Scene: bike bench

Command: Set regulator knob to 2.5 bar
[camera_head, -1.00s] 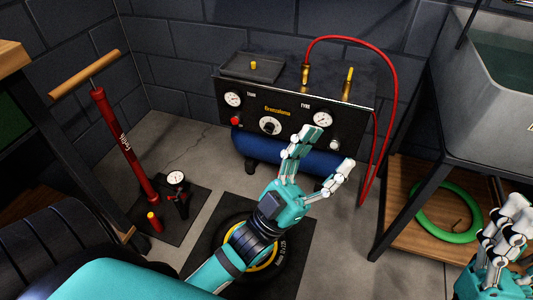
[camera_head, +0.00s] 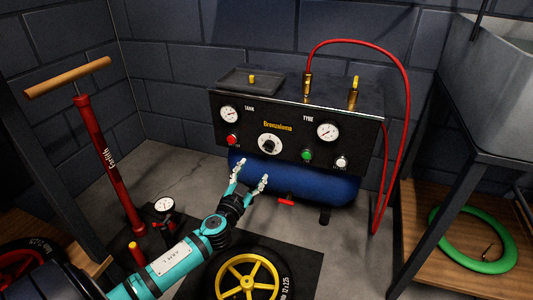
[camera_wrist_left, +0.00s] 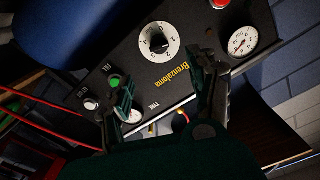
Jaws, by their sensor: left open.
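The regulator knob (camera_head: 270,145) is a black knob on a round white dial, on the front panel of the black compressor (camera_head: 290,120). Its setting is too small to read. The dial also shows in the left wrist view (camera_wrist_left: 158,40), upside down near the top centre. My left gripper (camera_head: 251,174) is open and empty, below and slightly left of the knob in the head view, apart from it. In the wrist view its two fingers (camera_wrist_left: 166,82) are spread in front of the panel, with the knob beyond and between them. My right gripper is out of view.
The panel has a tank gauge (camera_head: 229,114), a tyre gauge (camera_head: 327,132), a red button (camera_head: 232,140), a green button (camera_head: 307,155) and a white one (camera_head: 341,161). A red hose (camera_head: 404,110) arches at right. A red floor pump (camera_head: 108,165) stands left.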

